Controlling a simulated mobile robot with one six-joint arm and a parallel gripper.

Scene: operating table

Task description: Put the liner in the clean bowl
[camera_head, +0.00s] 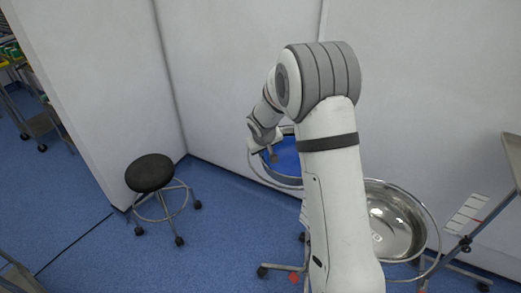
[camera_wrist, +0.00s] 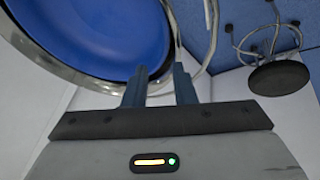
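A steel bowl (camera_head: 385,232) sits in a ring stand at the right, its inside bare and shiny. A second bowl, partly hidden behind my arm, has a blue inside (camera_head: 288,160) that looks like the liner. In the wrist view the blue surface (camera_wrist: 95,30) fills the upper left, with the metal rim (camera_wrist: 28,45) around it. My gripper (camera_wrist: 160,85) is at this rim, its two fingers apart with a gap between them. I cannot tell whether the rim or liner edge lies between them. In the head view my gripper (camera_head: 273,154) is at the left bowl.
A black stool (camera_head: 150,172) on wheels stands at the left; it also shows in the wrist view (camera_wrist: 279,77). White label cards (camera_head: 468,213) are beside the right bowl. A grey stand panel (camera_head: 513,158) is at the far right. White walls are close behind; blue floor is free at the left.

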